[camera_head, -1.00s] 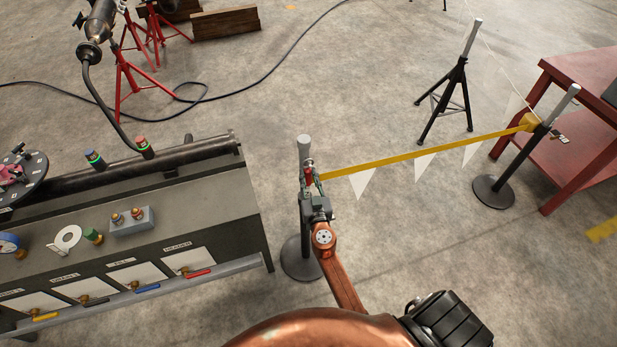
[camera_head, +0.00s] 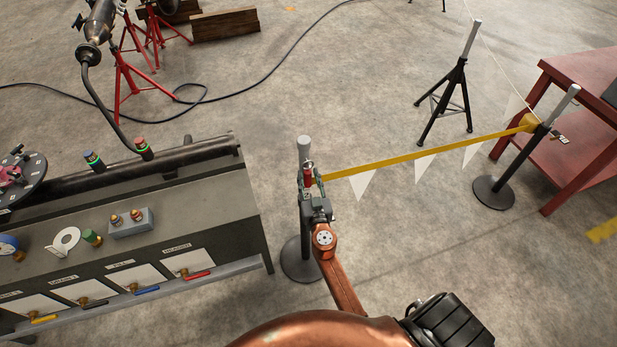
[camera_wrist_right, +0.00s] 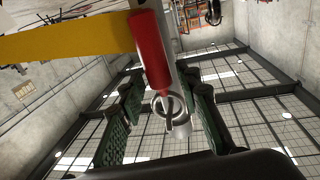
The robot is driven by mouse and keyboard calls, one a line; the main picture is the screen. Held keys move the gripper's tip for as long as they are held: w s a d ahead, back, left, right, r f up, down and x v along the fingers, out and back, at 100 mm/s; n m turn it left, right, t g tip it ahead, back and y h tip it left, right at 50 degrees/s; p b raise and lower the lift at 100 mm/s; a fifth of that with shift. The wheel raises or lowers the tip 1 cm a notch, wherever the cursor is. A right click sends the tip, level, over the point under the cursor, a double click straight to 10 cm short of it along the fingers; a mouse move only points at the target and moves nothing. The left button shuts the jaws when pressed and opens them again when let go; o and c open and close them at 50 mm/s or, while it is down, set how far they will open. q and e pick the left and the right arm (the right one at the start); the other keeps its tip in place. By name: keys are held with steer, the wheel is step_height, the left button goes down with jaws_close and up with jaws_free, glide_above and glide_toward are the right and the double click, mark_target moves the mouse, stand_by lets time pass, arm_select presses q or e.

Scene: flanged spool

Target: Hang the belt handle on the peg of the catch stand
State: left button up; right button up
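The red belt handle (camera_head: 308,176) is upright against the catch stand (camera_head: 304,148), at the left end of the yellow belt (camera_head: 420,153). In the right wrist view the red handle (camera_wrist_right: 150,50) has a metal ring (camera_wrist_right: 167,104) at one end, overlapping the grey post. I cannot tell whether the ring is around the peg; the peg is not clearly distinguishable. My right gripper (camera_head: 312,189) is at the handle. Its green-padded fingers (camera_wrist_right: 160,122) are spread on either side of the ring, with gaps to both. My left gripper is not in view.
A second belt post (camera_head: 497,185) stands at the right beside a red table (camera_head: 575,150). White pennants hang below the belt. A workbench (camera_head: 180,205) with valves and a pipe is at the left. A black tripod stand (camera_head: 448,100) is behind the belt. Floor between is clear.

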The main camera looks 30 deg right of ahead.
steer(key=shift+o, duration=1)
steer(key=shift+s, duration=0.1)
steer(key=v, duration=1.2)
steer(key=s+f+n+g+y, duration=0.1)
steer(key=s+f+g, duration=0.25)
steer(key=f, duration=0.95)
steer(key=s+f+n+g+y, duration=0.2)
steer(key=s+f, duration=0.3)
steer(key=f, duration=0.8)
steer(key=s+f+n+g+y, duration=0.1)
steer(key=s+f+g, duration=0.25)
steer(key=f, duration=0.95)
steer(key=s+f+n+g+y, duration=0.15)
steer(key=s+f+g, duration=0.25)
steer(key=s+f, duration=1.35)
steer(key=s+f+g, duration=0.1)
steer(key=s+f, duration=0.1)
steer(key=s, duration=0.9)
steer(key=s+f+g+y, duration=0.1)
steer(key=s+f+g, duration=0.1)
steer(key=s, duration=0.9)
steer(key=shift+d+f, duration=0.25)
steer(key=shift+f, duration=0.25)
